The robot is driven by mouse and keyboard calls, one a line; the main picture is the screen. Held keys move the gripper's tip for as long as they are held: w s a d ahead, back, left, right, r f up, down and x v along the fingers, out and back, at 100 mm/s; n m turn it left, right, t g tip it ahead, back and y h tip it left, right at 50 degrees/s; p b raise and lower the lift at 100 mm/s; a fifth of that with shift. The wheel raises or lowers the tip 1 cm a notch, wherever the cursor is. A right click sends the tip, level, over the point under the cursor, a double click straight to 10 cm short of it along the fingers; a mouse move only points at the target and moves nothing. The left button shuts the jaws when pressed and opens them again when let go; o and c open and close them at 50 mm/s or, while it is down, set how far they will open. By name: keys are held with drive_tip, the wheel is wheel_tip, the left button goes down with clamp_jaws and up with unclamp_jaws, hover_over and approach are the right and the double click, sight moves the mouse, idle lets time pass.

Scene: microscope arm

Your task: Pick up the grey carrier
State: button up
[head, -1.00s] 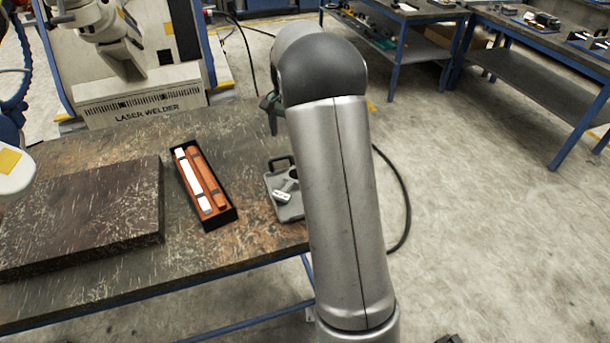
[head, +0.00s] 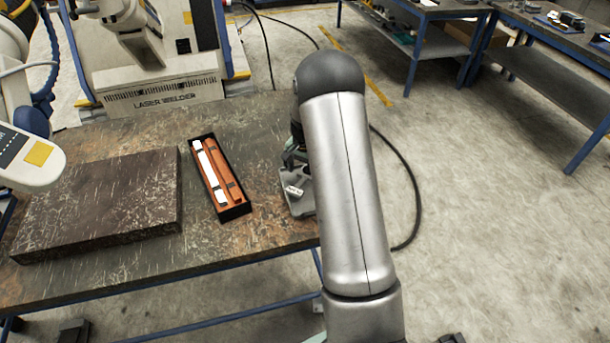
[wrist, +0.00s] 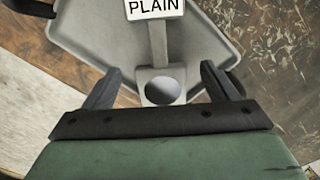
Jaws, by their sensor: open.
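The grey carrier (head: 300,206) is a shallow tray at the right end of the worn table, partly hidden behind my arm in the head view. In the wrist view its tray (wrist: 85,27) fills the upper middle. A grey upright piece with a round hole and a white "PLAIN" label (wrist: 155,8) stands out from it. My gripper (wrist: 161,76) is open, its two dark fingers on either side of the holed end and apart from it. In the head view the gripper (head: 294,158) is mostly hidden behind my arm, close above the carrier.
A black open box (head: 243,211) with orange and white bars lies left of the carrier. A thick dark slab (head: 100,200) lies further left. The laser welder (head: 150,95) stands behind the table.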

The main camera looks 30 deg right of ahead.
drive_tip(key=shift+f, duration=0.45)
drive_tip(key=c, duration=1.2)
